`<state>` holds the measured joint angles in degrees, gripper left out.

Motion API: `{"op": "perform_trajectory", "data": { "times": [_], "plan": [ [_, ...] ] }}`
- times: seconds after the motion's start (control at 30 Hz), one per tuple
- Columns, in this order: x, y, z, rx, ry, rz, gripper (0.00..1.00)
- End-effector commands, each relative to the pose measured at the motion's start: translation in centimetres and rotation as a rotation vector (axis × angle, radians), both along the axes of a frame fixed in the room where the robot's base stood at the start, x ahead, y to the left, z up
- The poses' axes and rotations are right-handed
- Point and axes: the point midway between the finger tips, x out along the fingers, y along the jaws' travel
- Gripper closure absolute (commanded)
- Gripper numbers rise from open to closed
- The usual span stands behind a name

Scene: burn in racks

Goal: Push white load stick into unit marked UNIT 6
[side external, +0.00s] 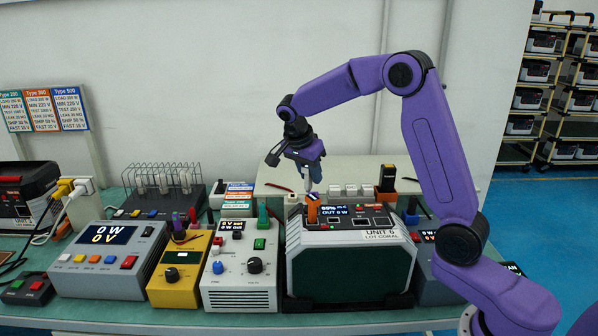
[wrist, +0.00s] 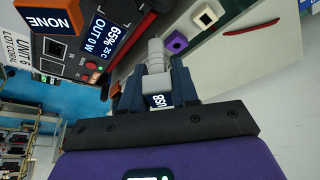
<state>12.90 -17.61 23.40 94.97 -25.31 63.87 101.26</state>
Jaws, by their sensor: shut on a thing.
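The unit marked UNIT 6 (side external: 350,236) is a grey and black box with a dark green front, standing on the bench. Its top panel, with a display reading about 65% and OUT 0 W, also shows in the wrist view (wrist: 85,60). My gripper (side external: 311,182) is above the back left part of this unit, pointing down.
An orange block (side external: 312,209) marked NONE stands on the unit's top. Left are a white tester (side external: 243,266), a yellow meter (side external: 181,268) and a grey supply (side external: 108,262). Behind is a pale shelf (side external: 345,172) with white blocks and a black piece (side external: 387,178).

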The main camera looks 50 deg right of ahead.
Motion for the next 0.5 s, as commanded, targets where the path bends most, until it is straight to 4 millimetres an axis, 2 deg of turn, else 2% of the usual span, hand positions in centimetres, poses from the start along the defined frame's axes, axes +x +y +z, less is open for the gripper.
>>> {"op": "perform_trajectory", "data": {
  "times": [0.3, 0.5],
  "plan": [
    [-6.9, 1.4, 2.6, 0.001, -0.001, -0.560, 1.00],
    [-9.8, 2.1, 3.7, 0.000, -0.001, -0.798, 1.00]
  ]
}}
